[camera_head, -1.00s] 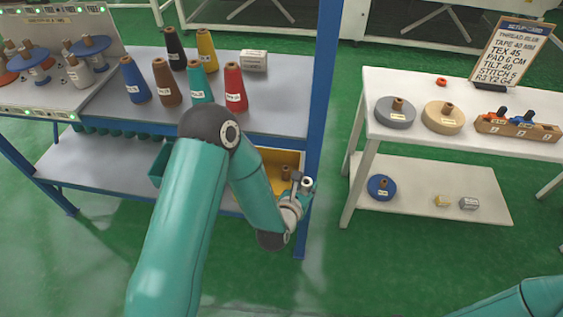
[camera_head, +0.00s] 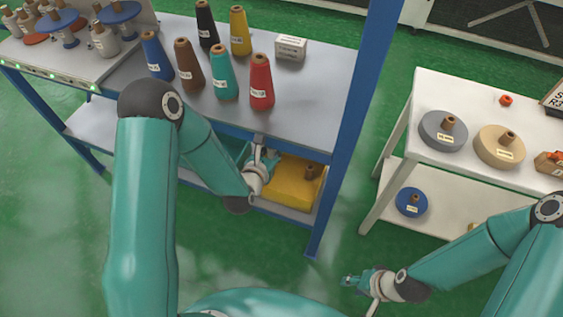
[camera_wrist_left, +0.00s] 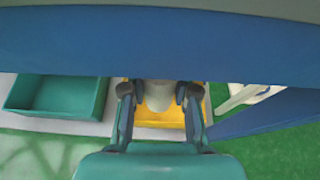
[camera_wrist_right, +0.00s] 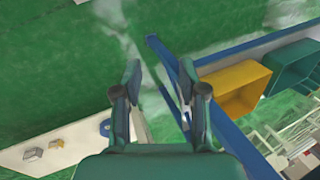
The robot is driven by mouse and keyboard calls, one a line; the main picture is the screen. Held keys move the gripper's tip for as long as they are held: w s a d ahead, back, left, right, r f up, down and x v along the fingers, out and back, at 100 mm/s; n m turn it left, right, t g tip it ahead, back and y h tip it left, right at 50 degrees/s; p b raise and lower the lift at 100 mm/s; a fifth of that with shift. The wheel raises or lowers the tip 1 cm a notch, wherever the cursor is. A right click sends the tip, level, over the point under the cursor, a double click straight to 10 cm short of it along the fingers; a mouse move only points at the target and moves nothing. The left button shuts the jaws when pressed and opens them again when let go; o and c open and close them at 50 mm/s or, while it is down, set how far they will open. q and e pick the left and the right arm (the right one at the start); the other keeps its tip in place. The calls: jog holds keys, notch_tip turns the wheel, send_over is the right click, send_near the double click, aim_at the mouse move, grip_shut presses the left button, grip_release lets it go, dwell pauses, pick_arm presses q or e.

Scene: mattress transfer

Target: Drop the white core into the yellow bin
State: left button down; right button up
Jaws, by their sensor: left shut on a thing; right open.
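My left gripper (camera_wrist_left: 160,95) is shut on the white core (camera_wrist_left: 158,96), seen between its fingers in the left wrist view. The yellow bin (camera_wrist_left: 150,133) shows below and behind the core there. In the head view the left gripper (camera_head: 264,160) is under the table top at the left part of the yellow bin (camera_head: 290,200). The height of the white core over the bin is hard to tell. My right gripper (camera_head: 352,281) is open and empty over the floor. The right wrist view also shows the yellow bin (camera_wrist_right: 235,88).
The table top (camera_head: 320,95) and the blue post (camera_head: 348,140) are close to the left gripper. A teal bin (camera_wrist_left: 60,96) stands left of the yellow bin. Thread cones stand on the table above. A white table (camera_head: 465,90) with spools stands to the right.

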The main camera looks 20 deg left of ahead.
pick_arm(q)
jog(key=shift+w+a, duration=0.1)
jog(key=shift+a, duration=0.15)
pick_arm(e)
jog(key=shift+w, duration=0.15)
jog(key=shift+d, duration=0.1)
jog(key=shift+o, duration=0.3)
